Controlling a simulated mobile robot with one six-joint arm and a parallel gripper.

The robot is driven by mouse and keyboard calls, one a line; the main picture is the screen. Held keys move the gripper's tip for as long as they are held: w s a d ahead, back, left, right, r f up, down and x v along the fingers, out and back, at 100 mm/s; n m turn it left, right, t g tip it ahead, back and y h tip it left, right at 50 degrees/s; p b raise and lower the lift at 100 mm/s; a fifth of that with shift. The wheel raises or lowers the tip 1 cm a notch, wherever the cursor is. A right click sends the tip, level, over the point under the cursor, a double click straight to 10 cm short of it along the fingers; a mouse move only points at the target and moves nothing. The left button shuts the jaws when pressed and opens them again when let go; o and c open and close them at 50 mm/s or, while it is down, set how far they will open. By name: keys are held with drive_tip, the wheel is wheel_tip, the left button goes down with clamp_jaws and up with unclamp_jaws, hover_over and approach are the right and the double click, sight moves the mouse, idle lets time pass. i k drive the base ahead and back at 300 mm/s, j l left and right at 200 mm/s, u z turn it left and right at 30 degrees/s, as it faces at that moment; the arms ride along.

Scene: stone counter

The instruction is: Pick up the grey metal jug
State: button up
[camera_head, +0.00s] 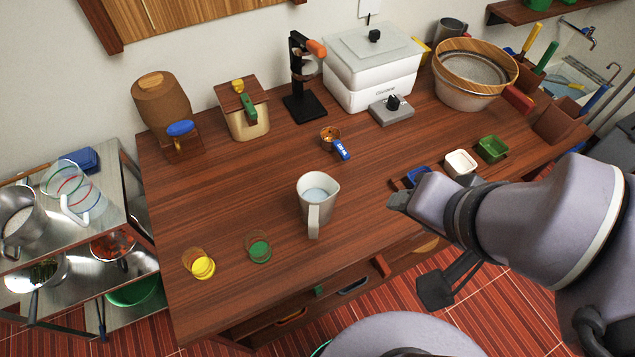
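A pale grey jug (316,206) with a spout stands upright on the wooden counter, near the middle. Its handle faces the front, and something light blue shows inside it. My gripper (416,246) is to the right of the jug, apart from it. Its two dark fingers are spread wide, with nothing seen between them. A darker grey mug-like vessel (450,28) stands at the back right, partly hidden behind a bowl.
A yellow cup (203,267) and a green cup (260,251) stand left of the jug. A small cup with a blue tag (331,138) is behind it. Small coloured bowls (460,163) lie beyond my gripper. The counter's left middle is clear.

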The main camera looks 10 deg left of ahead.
sight(318, 192)
drive_tip(key=j+u, duration=0.15)
drive_tip(key=u, duration=0.25)
drive_tip(key=j+u, duration=0.2)
drive_tip(key=u, duration=0.15)
drive_tip(key=j+u, duration=0.2)
drive_tip(key=u, duration=0.2)
drive_tip(key=k+l+z, duration=0.1)
drive_tip(key=z, duration=0.15)
drive_tip(key=k+l+z, duration=0.1)
drive_tip(key=z, duration=0.15)
drive_tip(key=l, duration=1.3)
